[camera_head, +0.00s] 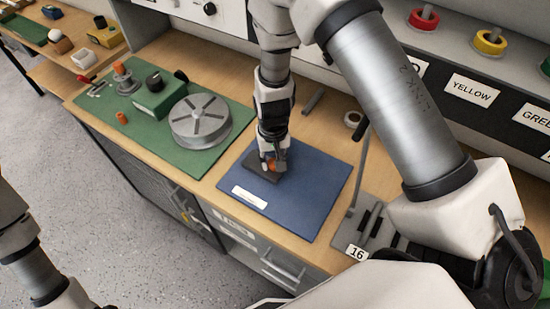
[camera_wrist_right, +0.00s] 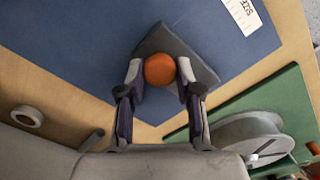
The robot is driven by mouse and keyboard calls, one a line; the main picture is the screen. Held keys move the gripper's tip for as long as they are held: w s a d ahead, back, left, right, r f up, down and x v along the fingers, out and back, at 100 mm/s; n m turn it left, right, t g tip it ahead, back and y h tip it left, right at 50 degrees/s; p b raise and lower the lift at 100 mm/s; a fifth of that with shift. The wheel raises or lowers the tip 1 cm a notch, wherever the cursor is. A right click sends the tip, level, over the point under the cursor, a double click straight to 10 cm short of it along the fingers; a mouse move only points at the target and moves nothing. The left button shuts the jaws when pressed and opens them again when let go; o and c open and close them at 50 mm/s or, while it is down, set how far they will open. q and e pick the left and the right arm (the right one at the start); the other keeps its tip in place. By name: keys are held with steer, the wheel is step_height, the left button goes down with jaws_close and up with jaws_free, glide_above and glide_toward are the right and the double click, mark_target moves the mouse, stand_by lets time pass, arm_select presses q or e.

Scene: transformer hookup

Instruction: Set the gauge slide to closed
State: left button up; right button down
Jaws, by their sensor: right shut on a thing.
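The gauge slide is a dark grey block (camera_head: 258,166) with an orange knob (camera_head: 270,165), on a blue mat (camera_head: 315,190). In the right wrist view the grey block (camera_wrist_right: 178,42) lies under the round orange knob (camera_wrist_right: 159,69). My right gripper (camera_head: 272,163) reaches down from above with a finger on each side of the knob. It is shut on the knob; the wrist view shows both fingertips (camera_wrist_right: 160,72) at its sides. The fingers hide part of the block in the head view. Only part of my left arm shows at the lower left; its gripper is out of view.
Coloured rings sit on the back shelf.

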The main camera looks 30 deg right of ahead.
mark_target(271, 161)
steer(key=shift+w+r, duration=0.1)
steer(key=shift+w, duration=0.05)
steer(key=c, duration=1.2)
jaws_free()
steer(key=o, duration=0.4)
steer(key=shift+a, duration=0.1)
steer(key=shift+w+a, duration=0.15)
steer(key=shift+r, duration=0.2)
step_height(271, 161, up, 12)
steer(key=shift+f, duration=0.2)
